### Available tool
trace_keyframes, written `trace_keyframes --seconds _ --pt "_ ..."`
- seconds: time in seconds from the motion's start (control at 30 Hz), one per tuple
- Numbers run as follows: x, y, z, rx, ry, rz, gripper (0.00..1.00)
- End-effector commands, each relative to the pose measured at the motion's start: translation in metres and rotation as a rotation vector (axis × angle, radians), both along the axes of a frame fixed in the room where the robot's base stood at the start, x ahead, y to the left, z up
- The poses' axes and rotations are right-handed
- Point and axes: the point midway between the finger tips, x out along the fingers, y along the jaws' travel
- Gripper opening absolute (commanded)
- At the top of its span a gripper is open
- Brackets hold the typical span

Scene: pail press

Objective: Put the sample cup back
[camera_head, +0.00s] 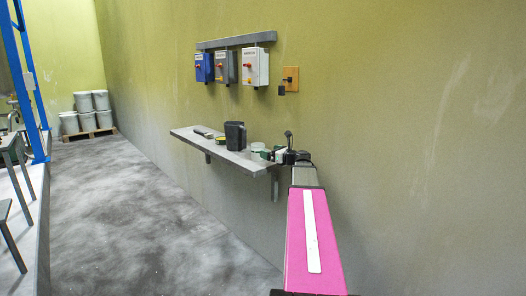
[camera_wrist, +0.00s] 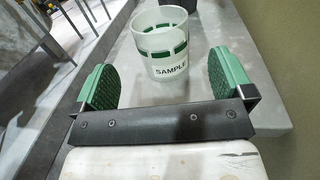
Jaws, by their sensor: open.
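The sample cup (camera_wrist: 165,44) is a clear, whitish cup with green bands and the word SAMPLE. It stands upright on the grey wall shelf (camera_wrist: 268,112), near the shelf's near end. In the head view the cup (camera_head: 257,149) is small, just left of my gripper (camera_head: 279,155). In the wrist view my gripper (camera_wrist: 164,84) is open, with green ribbed pads on either side. The cup is ahead of and between the pads, with gaps on both sides. Its lower edge is close to the gripper's dark crossbar.
A dark jug (camera_head: 235,136) stands mid-shelf, with a small yellowish tin (camera_head: 220,139) and a dark flat item (camera_head: 203,132) beyond it. Switch boxes (camera_head: 227,67) hang on the wall above. White pails (camera_head: 86,112) stand on a pallet far left. The floor in front is open.

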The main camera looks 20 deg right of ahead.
Motion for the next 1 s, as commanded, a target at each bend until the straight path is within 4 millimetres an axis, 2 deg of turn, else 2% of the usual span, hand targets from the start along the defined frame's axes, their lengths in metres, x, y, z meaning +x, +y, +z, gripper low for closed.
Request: trace_keyframes --seconds 0.03,0.1,0.3,1.0 --pt "-0.011 -0.004 0.0 0.0 0.0 -0.002 0.98" --pt "-0.019 -0.009 0.0 0.0 0.0 -0.002 0.98" --pt "-0.033 -0.017 0.0 0.0 0.0 -0.001 0.98" --pt "-0.035 -0.019 0.0 0.0 0.0 -0.001 0.98"
